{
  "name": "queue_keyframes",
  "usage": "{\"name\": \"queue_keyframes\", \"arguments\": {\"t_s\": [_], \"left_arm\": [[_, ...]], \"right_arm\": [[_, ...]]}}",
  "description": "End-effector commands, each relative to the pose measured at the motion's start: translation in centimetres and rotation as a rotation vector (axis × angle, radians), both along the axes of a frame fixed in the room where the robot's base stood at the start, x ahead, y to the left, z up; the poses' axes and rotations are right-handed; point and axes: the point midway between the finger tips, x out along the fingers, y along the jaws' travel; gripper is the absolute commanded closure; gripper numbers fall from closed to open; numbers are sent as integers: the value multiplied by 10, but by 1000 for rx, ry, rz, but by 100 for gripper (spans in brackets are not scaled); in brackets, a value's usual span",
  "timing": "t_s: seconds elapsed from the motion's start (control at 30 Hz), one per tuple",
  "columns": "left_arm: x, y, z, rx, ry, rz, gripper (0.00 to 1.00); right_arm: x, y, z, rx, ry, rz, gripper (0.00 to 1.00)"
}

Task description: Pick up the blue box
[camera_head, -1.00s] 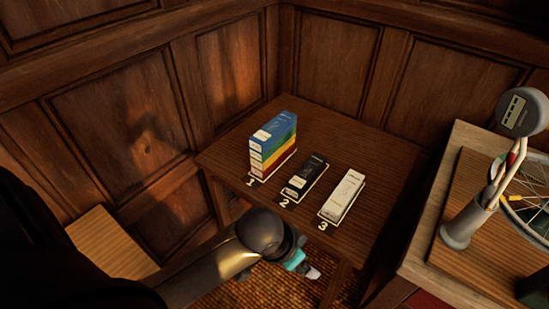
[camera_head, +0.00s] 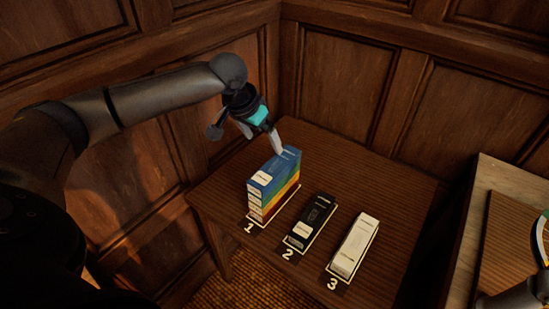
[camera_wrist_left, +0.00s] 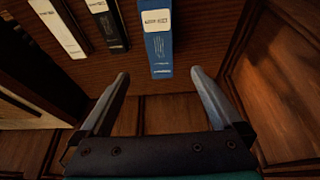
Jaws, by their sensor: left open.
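The blue box (camera_head: 274,170) lies on top of a stack of coloured boxes at the spot marked 1 on the wooden table (camera_head: 330,160). Green, yellow and red layers show below it. My left gripper (camera_head: 263,142) is open and empty, just above and behind the stack, with one finger close to the box's far end. In the left wrist view the blue box (camera_wrist_left: 157,42) is ahead of the open left gripper (camera_wrist_left: 160,73), its near end roughly centred between the two fingertips.
A black box (camera_head: 312,220) lies at spot 2 and a white box (camera_head: 354,245) at spot 3. Wood-panelled walls (camera_head: 335,70) meet in a corner close behind the table. Another wooden surface (camera_head: 500,190) stands at the right. The table's back right part is clear.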

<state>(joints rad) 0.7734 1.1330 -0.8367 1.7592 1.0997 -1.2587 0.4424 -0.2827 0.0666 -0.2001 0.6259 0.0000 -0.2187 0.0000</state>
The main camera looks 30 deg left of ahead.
Motion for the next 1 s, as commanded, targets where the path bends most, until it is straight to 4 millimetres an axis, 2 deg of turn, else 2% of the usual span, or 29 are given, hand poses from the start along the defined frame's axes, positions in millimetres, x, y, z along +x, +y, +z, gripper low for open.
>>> {"name": "queue_keyframes", "arguments": {"t_s": [0.13,0.3,0.4,0.53,0.77,1.0], "left_arm": [[7,0,-18,-5,2,4,0],[21,-2,-53,-4,0,4,0],[29,-2,-70,-4,0,4,0],[35,-2,-85,-2,-1,2,0],[40,-3,-96,-2,-1,2,0],[53,-3,-126,-2,0,3,0]], "right_arm": [[-2,0,-5,0,3,1,50],[-22,-11,-15,-15,33,5,50],[-27,-14,-20,-20,42,6,50],[-25,-14,-24,-21,40,6,50],[-17,-14,-26,-19,26,5,50],[-15,-12,-38,-17,22,4,50]]}}
